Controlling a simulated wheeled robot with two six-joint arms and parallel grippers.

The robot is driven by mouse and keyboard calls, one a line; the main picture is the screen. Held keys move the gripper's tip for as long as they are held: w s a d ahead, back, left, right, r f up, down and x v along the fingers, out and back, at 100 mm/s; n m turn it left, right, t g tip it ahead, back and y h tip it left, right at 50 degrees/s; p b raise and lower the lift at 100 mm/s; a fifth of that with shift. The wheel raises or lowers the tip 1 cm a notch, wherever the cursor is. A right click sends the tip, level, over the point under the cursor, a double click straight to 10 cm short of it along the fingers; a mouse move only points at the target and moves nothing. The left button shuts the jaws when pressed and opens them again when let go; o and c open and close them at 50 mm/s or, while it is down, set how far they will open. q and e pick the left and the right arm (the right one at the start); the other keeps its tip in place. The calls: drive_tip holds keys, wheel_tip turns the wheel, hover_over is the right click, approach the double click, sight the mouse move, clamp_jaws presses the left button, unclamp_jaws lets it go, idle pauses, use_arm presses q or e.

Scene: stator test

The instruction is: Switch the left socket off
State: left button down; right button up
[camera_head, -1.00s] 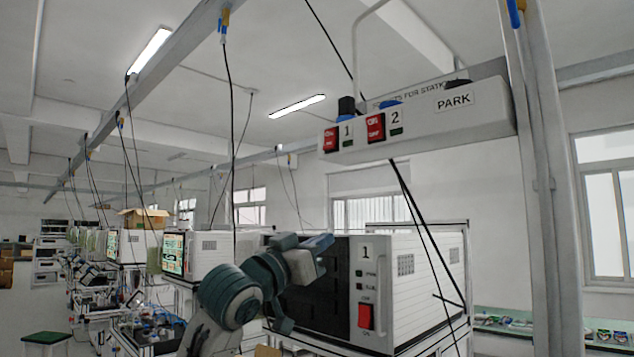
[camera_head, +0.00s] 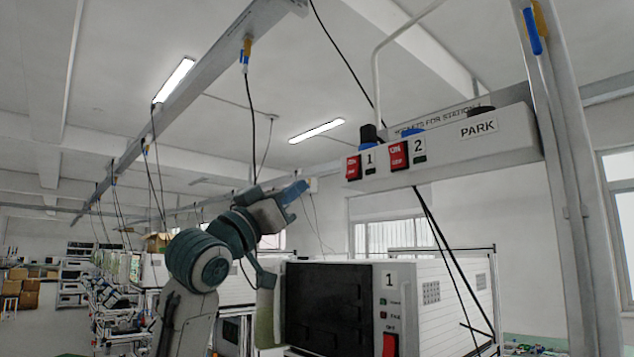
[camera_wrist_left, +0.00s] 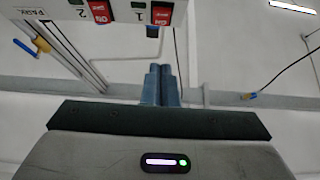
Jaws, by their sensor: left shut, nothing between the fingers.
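The socket box (camera_head: 460,142) hangs at the upper right in the head view. Its left socket has a red switch (camera_head: 353,167) beside the label 1, with a black plug (camera_head: 371,134) on top. The right socket has a red switch (camera_head: 399,156) beside the label 2. I cannot tell which way the left switch is tipped. In the left wrist view the left switch (camera_wrist_left: 162,14) appears upside down at the top edge, beyond the fingertips. My left gripper (camera_head: 301,186) is shut and empty, to the left of and slightly below the left switch, apart from it. My right gripper is not in view.
A machine labelled 1 (camera_head: 330,305) stands below the box, with its own red switch (camera_head: 390,345). Black cables (camera_head: 428,215) hang from the box. A grey post (camera_head: 560,180) rises at the right. Open air lies between the gripper and the box.

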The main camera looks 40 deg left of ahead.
sight(350, 171)
use_arm(q)
drive_tip(key=p+x, duration=0.2)
drive_tip(key=x, duration=0.2)
drive_tip(key=w+f+p+x, duration=0.1)
drive_tip(key=p+x, duration=0.2)
drive_tip(key=x, duration=0.1)
drive_tip(key=f+p+x, duration=0.1)
drive_tip(key=p+x, duration=0.1)
drive_tip(key=x, duration=0.1)
drive_tip(key=shift+w+d+r+p, duration=0.15)
drive_tip(key=shift+w+r+p, duration=0.2)
drive_tip(key=shift+w, duration=0.2)
drive_tip(key=shift+w+f, duration=0.25)
drive_tip(key=shift+w, duration=0.1)
drive_tip(key=shift+w+f+t+b, duration=0.25)
drive_tip(key=shift+f+t+b, duration=0.2)
drive_tip(key=shift+b, duration=0.3)
drive_tip(key=shift+w+r, duration=0.1)
drive_tip(key=shift+r, duration=0.2)
drive_tip(key=shift+f, duration=0.15)
